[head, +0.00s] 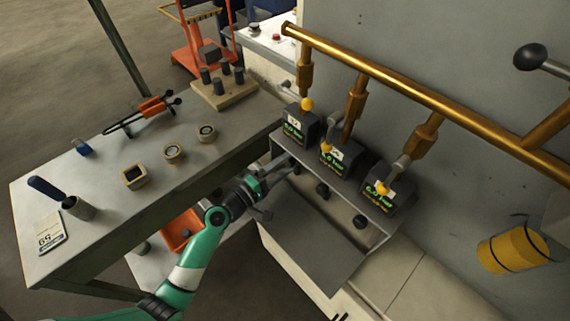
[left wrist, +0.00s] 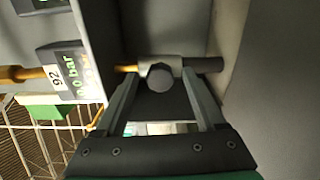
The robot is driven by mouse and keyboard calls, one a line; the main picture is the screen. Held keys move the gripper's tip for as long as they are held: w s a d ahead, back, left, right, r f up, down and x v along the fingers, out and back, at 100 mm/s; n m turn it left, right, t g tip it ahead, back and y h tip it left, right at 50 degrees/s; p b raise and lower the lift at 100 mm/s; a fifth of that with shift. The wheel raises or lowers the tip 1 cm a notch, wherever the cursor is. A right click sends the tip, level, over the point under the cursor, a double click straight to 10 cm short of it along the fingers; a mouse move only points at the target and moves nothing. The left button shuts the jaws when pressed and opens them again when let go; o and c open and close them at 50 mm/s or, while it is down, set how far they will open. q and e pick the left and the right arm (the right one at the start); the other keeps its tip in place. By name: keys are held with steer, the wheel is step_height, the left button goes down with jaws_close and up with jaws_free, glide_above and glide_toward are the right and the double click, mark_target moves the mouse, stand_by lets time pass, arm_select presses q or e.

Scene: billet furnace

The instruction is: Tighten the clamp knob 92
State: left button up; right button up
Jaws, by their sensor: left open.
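The clamp knob (left wrist: 160,77) is dark and round on a grey horizontal fitting, close ahead in the left wrist view. The display box marked 92 (left wrist: 60,76) is left of it, with green digits reading in bar. My left gripper (left wrist: 162,88) is open, with one finger on each side of the knob in that view. I cannot tell whether either finger touches it. In the head view my left gripper (head: 282,168) reaches under the leftmost display box (head: 297,128), and the knob there is hard to make out beside the fingers. My right gripper is out of view.
Two more dark knobs (head: 322,190) (head: 360,222) are under the other display boxes (head: 341,158) (head: 389,193). A brass pipe (head: 400,82) runs above. The workbench (head: 110,215) on the left carries several tools and rings. A grey panel (head: 310,247) slopes below the knobs.

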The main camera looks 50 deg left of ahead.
arm_select(q)
steer(key=s, duration=1.1)
steer(key=shift+s+d+p, duration=0.1)
steer(key=shift+s+p, duration=0.2)
steer(key=shift+s, duration=0.05)
